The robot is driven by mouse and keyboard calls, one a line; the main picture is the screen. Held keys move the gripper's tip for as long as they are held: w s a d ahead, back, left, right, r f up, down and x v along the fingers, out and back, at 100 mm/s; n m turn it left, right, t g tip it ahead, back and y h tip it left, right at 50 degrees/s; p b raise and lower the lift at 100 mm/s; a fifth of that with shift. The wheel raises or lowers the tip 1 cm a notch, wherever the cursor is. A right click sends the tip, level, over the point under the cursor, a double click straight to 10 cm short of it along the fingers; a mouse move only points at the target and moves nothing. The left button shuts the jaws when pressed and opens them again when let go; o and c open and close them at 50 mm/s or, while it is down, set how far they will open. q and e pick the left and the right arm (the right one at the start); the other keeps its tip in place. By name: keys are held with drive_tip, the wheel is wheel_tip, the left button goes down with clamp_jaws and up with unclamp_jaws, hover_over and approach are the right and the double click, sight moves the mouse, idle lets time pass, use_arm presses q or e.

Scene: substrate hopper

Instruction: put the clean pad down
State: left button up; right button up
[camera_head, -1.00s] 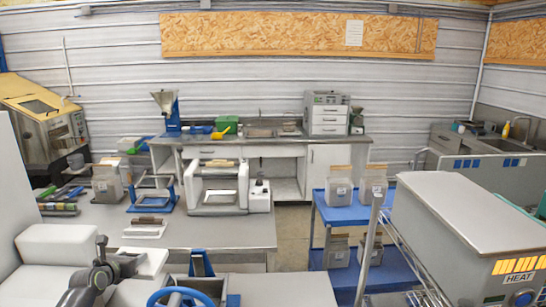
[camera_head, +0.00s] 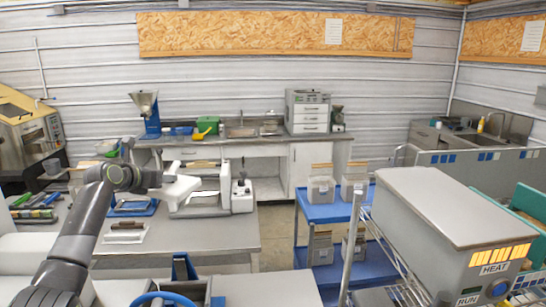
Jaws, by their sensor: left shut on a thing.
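My left arm reaches in from the lower left over the grey bench. My left gripper (camera_head: 190,188), white behind a dark wrist, is in front of the white bench machine (camera_head: 238,200), overlapping its left side. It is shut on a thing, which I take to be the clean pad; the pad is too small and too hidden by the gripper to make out. Whether it touches the machine, I cannot tell. My right gripper is not in view.
A brown block (camera_head: 127,225) lies on a white tray (camera_head: 125,238) on the bench (camera_head: 215,234). A blue-framed stand (camera_head: 135,208) is behind it. A blue cart (camera_head: 325,211) with grey containers and a large grey heater box (camera_head: 440,205) stand to the right. The bench's front right is clear.

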use_arm(q)
drive_tip(key=s+d+f+m+g+h, duration=0.1)
drive_tip(key=s+d+f+m+h, duration=0.1)
drive_tip(key=s+d+f, duration=0.4)
drive_tip(key=s+d+f+m+g+h, duration=0.2)
drive_tip(key=s+d+m, duration=0.1)
drive_tip(key=s, duration=1.4)
drive_tip(key=s+d+f+m+g+h, duration=0.1)
drive_tip(key=s+d+m+g+h, duration=0.15)
drive_tip(key=s, duration=1.55)
wheel_tip(320, 180, down, 21)
drive_tip(key=b, duration=1.4)
drive_tip(key=shift+w+d+t, duration=0.15)
drive_tip(key=shift+d+t, duration=0.2)
drive_tip(key=shift+r, duration=0.1)
